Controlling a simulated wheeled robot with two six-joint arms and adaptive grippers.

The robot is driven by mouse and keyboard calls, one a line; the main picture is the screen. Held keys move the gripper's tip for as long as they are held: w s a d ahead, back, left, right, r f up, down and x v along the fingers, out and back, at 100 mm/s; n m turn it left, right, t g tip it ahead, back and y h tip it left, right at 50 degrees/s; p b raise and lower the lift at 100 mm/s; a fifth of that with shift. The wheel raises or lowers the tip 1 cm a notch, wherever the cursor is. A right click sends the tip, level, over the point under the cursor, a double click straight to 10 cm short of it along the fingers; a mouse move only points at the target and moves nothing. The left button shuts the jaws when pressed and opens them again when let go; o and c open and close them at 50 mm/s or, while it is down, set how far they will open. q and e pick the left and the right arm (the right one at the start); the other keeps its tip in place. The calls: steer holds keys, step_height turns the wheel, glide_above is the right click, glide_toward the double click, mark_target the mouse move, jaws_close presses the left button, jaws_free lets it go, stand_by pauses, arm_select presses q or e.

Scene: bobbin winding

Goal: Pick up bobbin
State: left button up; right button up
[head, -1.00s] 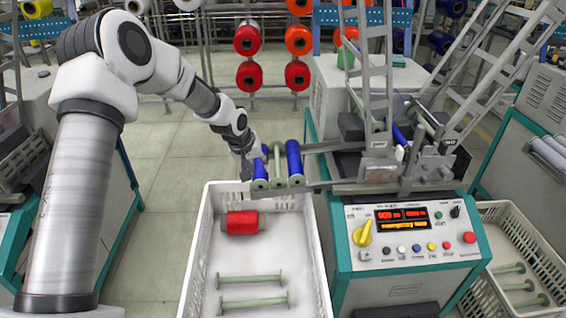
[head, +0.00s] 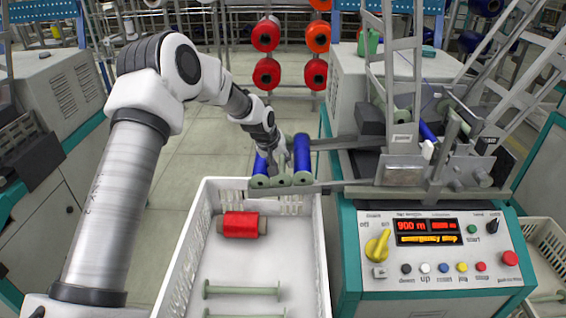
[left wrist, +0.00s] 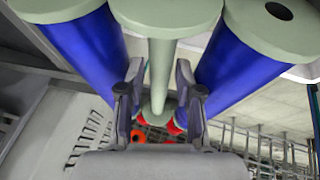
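Two blue wound bobbins, a left one (head: 260,166) and a right one (head: 302,155), sit on the rail beside the machine. A pale green bare bobbin (head: 281,180) sits between them, partly hidden by my gripper. In the left wrist view, the bare bobbin's shaft (left wrist: 162,62) runs between the blue bobbins. My left gripper (head: 281,164) is at the bare bobbin. In the left wrist view, its fingers (left wrist: 158,98) are open, one on each side of the shaft, with visible gaps. My right gripper is not in view.
A white crate (head: 190,250) below holds a red bobbin (head: 240,225) and bare green bobbins (head: 242,289). The winding machine's control panel (head: 440,250) is close on the right. Red spools (head: 266,73) hang at the back.

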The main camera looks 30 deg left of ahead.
mark_target(282, 162)
arm_select(q)
steer(key=shift+x, duration=0.85)
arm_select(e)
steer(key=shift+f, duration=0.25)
arm_select(q)
steer(key=shift+r, duration=0.1)
steer(key=shift+c, duration=1.4)
jaws_close()
step_height(282, 162, up, 10)
steer(key=shift+p, duration=0.85)
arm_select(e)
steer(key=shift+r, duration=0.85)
